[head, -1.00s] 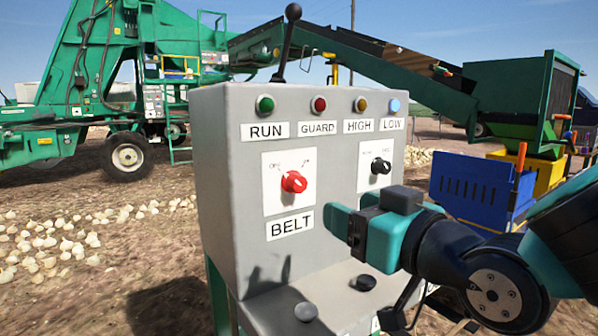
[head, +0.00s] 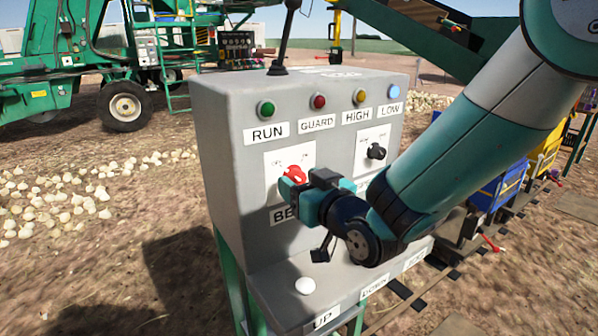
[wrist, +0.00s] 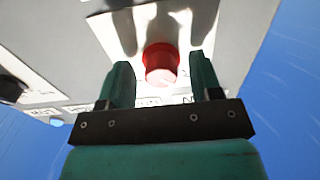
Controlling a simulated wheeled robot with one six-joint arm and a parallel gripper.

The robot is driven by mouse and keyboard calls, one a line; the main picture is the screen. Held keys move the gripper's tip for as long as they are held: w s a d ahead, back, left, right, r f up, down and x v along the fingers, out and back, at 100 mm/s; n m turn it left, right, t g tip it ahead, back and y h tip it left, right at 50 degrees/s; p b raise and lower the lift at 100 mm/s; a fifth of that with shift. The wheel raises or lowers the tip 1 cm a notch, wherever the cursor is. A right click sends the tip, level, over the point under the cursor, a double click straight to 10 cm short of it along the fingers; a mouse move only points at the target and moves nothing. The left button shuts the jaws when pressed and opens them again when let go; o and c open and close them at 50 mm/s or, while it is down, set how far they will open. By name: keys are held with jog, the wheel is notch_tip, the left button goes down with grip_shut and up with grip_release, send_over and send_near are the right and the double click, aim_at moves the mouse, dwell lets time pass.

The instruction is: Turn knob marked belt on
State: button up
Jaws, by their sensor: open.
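The red belt knob (head: 294,174) is on a white plate on the front of the grey control box (head: 230,165). The BELT label below it is partly hidden by my gripper (head: 290,192). In the wrist view the red knob (wrist: 161,64) lies between the two teal fingers of my open gripper (wrist: 161,82), with a gap visible on each side. The fingertips reach about level with the knob; I cannot tell whether either touches it. The knob's pointer is partly covered in the head view.
A black knob (head: 376,151) is on the right plate. Green, red, amber and blue lamps line the box top, with a black lever (head: 284,40) above. A white button (head: 305,286) is on the lower shelf. Onions (head: 75,200) lie on the ground at left.

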jog(key=shift+w+a, duration=0.3)
jog(key=shift+w, duration=0.15)
jog(key=c, duration=0.9)
jog(key=shift+c, duration=0.2)
